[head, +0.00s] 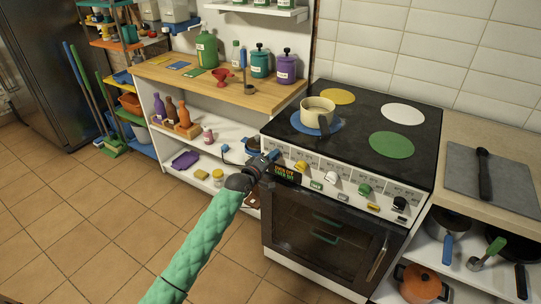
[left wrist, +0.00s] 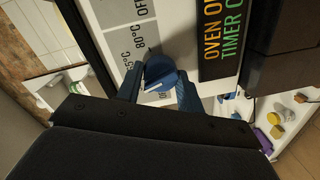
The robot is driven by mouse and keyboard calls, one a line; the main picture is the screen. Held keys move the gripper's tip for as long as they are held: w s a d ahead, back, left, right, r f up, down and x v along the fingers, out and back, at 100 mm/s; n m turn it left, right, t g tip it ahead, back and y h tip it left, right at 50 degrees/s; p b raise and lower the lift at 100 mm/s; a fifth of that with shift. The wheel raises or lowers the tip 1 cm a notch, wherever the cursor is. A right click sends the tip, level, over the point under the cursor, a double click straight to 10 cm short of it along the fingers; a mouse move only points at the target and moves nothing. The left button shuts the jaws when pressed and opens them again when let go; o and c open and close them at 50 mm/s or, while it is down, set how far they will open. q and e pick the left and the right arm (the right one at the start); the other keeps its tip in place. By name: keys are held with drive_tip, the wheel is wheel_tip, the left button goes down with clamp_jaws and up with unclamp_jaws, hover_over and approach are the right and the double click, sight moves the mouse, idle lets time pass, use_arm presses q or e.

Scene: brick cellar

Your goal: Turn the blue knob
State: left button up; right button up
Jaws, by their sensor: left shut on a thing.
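The blue knob (left wrist: 160,72) shows in the left wrist view on the white front panel of the stove (head: 350,130), beside printed temperature marks. A white mark shows on its face, and a label reading 80°C is just above it. My left gripper (left wrist: 158,84) has its two blue fingers on either side of the knob and is shut on it. In the head view my left gripper (head: 268,160) is at the left end of the stove's front panel and hides most of the knob. My right gripper is not in view.
A display (head: 287,172) with oven and timer text sits right beside the gripper. A cream pot (head: 317,115) stands on the blue hob zone. A wooden-topped shelf unit (head: 215,85) stands left of the stove.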

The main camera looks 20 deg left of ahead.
use_arm(q)
drive_tip(key=m+p, duration=0.1)
drive_tip(key=m, duration=0.1)
drive_tip(key=shift+m, duration=0.4)
drive_tip(key=shift+d+m+y+p, duration=0.1)
drive_tip(key=shift+m+y+p, duration=0.35)
drive_tip(key=shift+m, duration=0.75)
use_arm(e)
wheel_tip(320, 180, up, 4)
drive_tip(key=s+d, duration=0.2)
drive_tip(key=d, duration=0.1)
use_arm(q)
drive_tip(key=m+p, duration=0.1)
drive_tip(key=m, duration=0.2)
drive_tip(key=shift+m, duration=1)
drive_tip(key=shift+f+m+y, duration=0.1)
drive_tip(key=shift+m+y, duration=0.25)
drive_tip(key=shift+m, duration=0.45)
drive_tip(key=m, duration=0.3)
drive_tip(key=shift+s+t, duration=0.1)
drive_tip(key=shift+t, duration=0.2)
drive_tip(key=shift+d+m, duration=0.1)
drive_tip(key=shift+m, duration=1.1)
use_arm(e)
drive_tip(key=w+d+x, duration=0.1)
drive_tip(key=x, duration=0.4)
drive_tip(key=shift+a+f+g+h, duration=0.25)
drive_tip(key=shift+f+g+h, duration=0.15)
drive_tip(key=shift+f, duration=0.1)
